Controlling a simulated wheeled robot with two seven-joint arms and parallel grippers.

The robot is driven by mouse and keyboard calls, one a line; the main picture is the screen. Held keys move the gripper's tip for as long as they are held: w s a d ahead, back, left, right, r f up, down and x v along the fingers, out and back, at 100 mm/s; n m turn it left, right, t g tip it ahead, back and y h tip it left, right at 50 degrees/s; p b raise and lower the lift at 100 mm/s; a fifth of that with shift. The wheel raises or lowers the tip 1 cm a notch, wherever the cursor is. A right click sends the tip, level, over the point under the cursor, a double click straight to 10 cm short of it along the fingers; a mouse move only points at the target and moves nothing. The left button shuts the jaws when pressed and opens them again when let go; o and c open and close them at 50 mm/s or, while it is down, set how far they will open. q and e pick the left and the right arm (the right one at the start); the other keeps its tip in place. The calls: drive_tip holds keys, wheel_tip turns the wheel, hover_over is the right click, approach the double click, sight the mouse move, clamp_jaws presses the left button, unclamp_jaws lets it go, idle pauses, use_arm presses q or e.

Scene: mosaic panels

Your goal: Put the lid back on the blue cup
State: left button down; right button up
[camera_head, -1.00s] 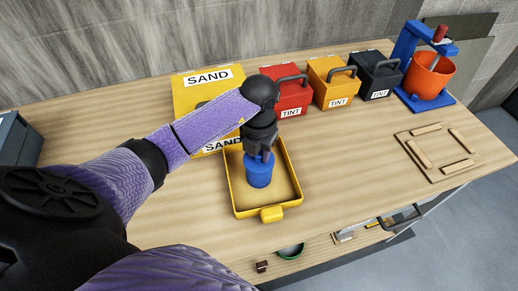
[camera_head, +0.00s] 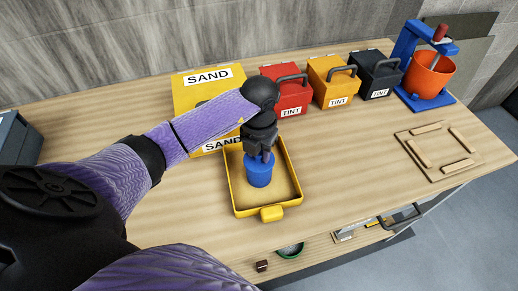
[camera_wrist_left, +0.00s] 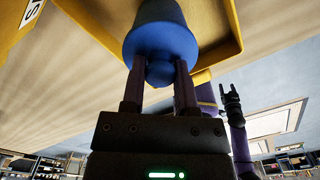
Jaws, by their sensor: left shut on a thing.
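The blue cup (camera_head: 259,175) stands upright in the yellow tray (camera_head: 236,205) in the head view. My left gripper (camera_head: 262,158) is directly above it, pointing down. In the left wrist view its fingers (camera_wrist_left: 160,85) are shut on a small blue knob (camera_wrist_left: 160,74), which belongs to the blue lid (camera_wrist_left: 165,45). The lid lies against the cup in this view; whether it is fully seated I cannot tell. My right gripper (camera_wrist_left: 231,92) shows small at the right of the left wrist view, with its fingers apart and empty.
The yellow SAND box (camera_head: 190,98) stands behind the tray. Red (camera_head: 290,97), orange (camera_head: 333,90) and black (camera_head: 378,80) TINT boxes stand along the back, beside a blue stand with an orange bucket (camera_head: 428,75). A wooden frame (camera_head: 440,150) lies right. The table between is clear.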

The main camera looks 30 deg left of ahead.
use_arm(q)
unclamp_jaws()
idle(0.3)
wheel_tip(320, 180, up, 3)
drive_tip(key=p, duration=0.3)
drive_tip(key=shift+r, duration=0.1)
wheel_tip(320, 180, up, 4)
drive_tip(key=p, duration=0.3)
clamp_jaws()
idle(0.4)
idle(0.6)
